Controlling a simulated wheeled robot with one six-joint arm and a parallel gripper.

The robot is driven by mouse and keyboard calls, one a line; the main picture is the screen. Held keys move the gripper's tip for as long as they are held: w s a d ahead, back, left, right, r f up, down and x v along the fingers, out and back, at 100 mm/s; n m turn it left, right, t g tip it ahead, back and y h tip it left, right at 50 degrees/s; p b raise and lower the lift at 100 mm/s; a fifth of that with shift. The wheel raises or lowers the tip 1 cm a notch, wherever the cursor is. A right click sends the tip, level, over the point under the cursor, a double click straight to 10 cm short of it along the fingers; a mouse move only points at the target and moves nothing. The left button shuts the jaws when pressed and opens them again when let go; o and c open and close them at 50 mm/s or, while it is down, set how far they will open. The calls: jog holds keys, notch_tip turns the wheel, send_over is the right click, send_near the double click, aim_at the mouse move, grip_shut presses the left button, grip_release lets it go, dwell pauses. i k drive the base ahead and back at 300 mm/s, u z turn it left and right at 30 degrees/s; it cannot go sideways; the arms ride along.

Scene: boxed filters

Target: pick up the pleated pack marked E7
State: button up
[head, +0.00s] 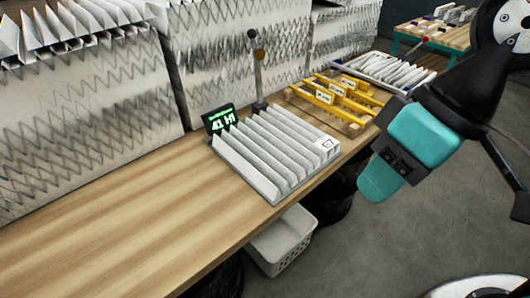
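The pleated pack (262,150) is a white tray-like block with several upright ridges, lying on the wooden bench near its front edge. A small white tag at its right end appears to read E7. My gripper (378,183), teal with a dark middle part, hangs to the right of the pack, out past the bench's front edge. It is apart from the pack. Its fingertips cannot be made out clearly, so I cannot tell whether it is open or shut. No object shows in it.
A small display (220,118) with green text and an upright post (258,75) stand behind the pack. Yellow frames (335,95) and another pleated pack (395,70) lie farther right. Large pleated filters (75,125) line the back. A white basket (282,240) sits below the bench. The bench's left part is clear.

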aim_at(277, 150)
jog(key=u, duration=0.9)
jog(key=i, duration=0.55)
jog(key=z, duration=0.35)
